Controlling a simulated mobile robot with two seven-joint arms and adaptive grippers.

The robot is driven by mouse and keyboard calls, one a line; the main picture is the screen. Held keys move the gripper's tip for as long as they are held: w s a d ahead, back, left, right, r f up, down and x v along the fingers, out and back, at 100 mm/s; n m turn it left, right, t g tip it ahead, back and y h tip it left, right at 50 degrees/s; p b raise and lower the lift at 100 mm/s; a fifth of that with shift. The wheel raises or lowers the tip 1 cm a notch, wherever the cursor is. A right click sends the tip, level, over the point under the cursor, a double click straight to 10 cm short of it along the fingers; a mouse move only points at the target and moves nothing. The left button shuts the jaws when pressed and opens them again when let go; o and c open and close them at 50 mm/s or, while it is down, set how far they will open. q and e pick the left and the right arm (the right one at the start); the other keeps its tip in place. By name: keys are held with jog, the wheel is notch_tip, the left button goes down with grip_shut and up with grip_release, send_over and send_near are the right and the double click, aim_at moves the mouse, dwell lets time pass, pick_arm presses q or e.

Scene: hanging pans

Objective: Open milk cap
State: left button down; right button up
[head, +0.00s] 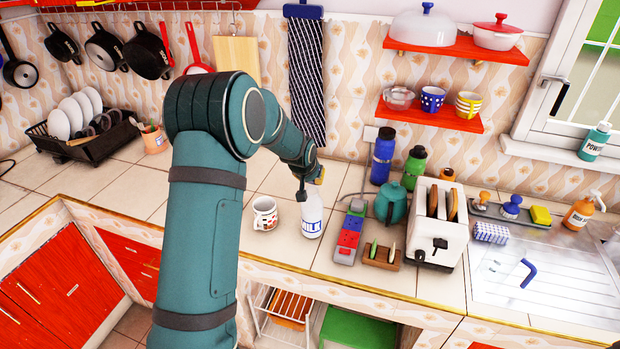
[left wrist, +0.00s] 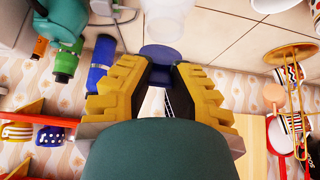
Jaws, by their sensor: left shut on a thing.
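The white milk bottle (head: 312,216) with blue lettering stands upright on the tiled counter, beside a patterned mug (head: 264,213). My left gripper (head: 313,182) is at the bottle's top in the head view and hides the cap there. In the left wrist view, the yellow fingers of my left gripper (left wrist: 158,64) are shut on the round dark blue cap (left wrist: 162,51). The pale bottle (left wrist: 168,12) shows just beyond the cap. I cannot tell whether the cap still sits on the bottle's neck. My right gripper is in neither view.
A power strip (head: 349,232), a small toast rack (head: 381,256), a teal kettle (head: 391,205) and a white toaster (head: 440,232) stand right of the bottle. Blue and green flasks stand behind. A dish rack (head: 85,135) is far left.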

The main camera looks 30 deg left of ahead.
pick_arm(q)
jog(key=shift+w+a+r+g, duration=0.1)
jog(key=shift+w+g, duration=0.25)
jog(key=shift+g, duration=0.55)
jog(key=c, duration=0.8)
grip_release()
jog(key=shift+s+r, duration=0.1)
jog(key=shift+r, duration=0.2)
jog(key=v, duration=1.1)
jog(key=shift+s+a+r, duration=0.1)
jog(key=shift+a+r, duration=0.05)
